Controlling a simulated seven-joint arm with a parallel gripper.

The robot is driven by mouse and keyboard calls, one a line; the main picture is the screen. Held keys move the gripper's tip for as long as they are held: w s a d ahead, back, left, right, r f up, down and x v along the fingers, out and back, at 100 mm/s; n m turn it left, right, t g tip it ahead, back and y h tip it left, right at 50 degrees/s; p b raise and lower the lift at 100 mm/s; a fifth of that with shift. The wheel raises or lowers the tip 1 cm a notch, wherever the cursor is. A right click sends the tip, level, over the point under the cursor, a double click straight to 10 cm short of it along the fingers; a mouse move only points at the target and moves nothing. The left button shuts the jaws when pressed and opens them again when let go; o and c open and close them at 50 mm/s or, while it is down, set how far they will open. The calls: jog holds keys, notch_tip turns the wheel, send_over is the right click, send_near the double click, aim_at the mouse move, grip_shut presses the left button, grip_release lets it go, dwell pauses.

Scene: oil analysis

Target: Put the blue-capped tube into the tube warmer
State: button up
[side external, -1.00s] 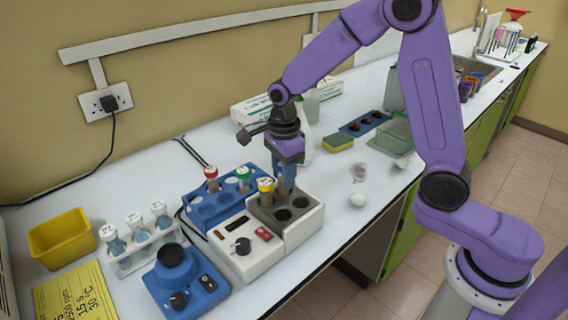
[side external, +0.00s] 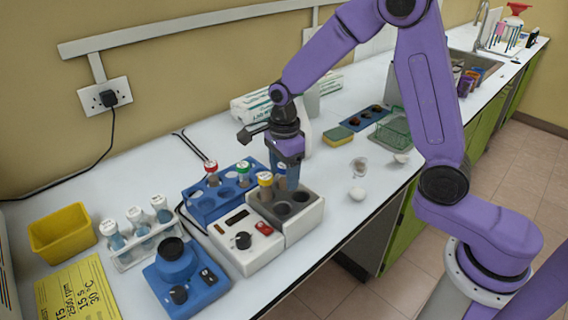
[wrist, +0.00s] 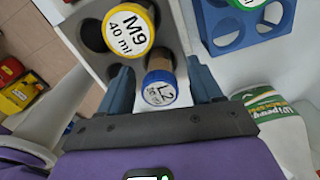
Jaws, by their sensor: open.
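The blue-capped tube (wrist: 160,88), marked L2, stands between the spread fingers of my gripper (wrist: 157,70) in the wrist view. Its lower body appears to sit in a hole of the tube warmer's grey block (side external: 310,190); its lower end is hidden. My gripper (side external: 287,182) is open, pointing down over the back of the warmer in the side view, where its fingers mostly hide the tube. A yellow-capped tube (side external: 265,180), marked M9 in the wrist view (wrist: 128,30), stands in the same block. The warmer's front holes (side external: 283,208) look empty.
A blue rack (side external: 207,205) with red-capped and green-capped tubes stands close behind the warmer. A blue device (side external: 185,275), a rack of several pale tubes (side external: 139,235) and a yellow bin (side external: 62,237) are at left. A small white object (side external: 357,193) lies right of the warmer.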

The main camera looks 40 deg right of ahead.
notch_tip(320, 180, up, 17)
jog(key=s+d+f+n, duration=0.1)
jog(key=s+f+n, duration=0.2)
jog(key=s+n, duration=0.6)
jog(key=s+d+f+n, duration=0.2)
jog(key=s+f+n, duration=0.1)
jog(key=s+n, duration=0.6)
jog(key=s+d+f+n, duration=0.2)
jog(key=s+f+n, duration=0.1)
jog(key=s+n, duration=0.7)
jog(key=n, duration=0.4)
jog(key=shift+f+n, duration=0.4)
jog(key=shift+d, duration=0.1)
jog(key=shift+c, duration=0.4)
dwell(0.3)
